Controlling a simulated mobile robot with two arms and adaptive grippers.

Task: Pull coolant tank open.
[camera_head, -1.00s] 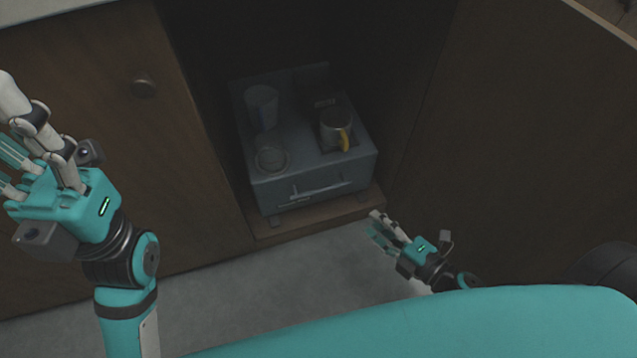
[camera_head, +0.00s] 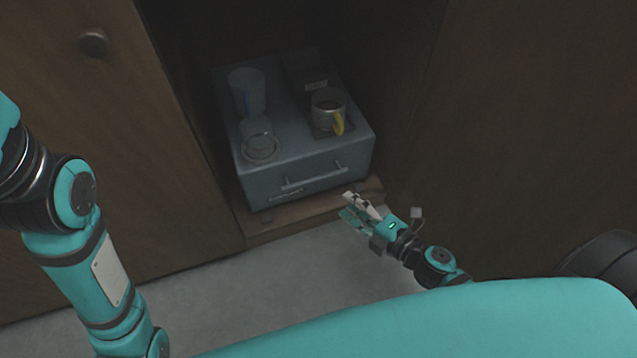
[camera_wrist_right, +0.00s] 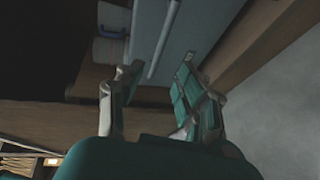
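The coolant tank appears to be the grey box-shaped drawer unit (camera_head: 270,185) low inside the dark cabinet. Its front looks closed and carries a bar handle (camera_head: 315,178). My right gripper (camera_head: 352,207) is in front of the unit's lower right corner, below the handle and apart from it. In the right wrist view its two fingers (camera_wrist_right: 160,95) are spread and empty, with the grey front and the bar handle (camera_wrist_right: 165,40) beyond them. My left gripper is outside the head view; only its arm shows at the left.
On the unit stand a mug with a yellow handle (camera_head: 327,108), a clear cup (camera_head: 248,92) and a round glass item (camera_head: 260,142). A wooden door (camera_head: 520,130) is at the right and a cabinet panel (camera_head: 110,130) at the left. The grey floor in front is clear.

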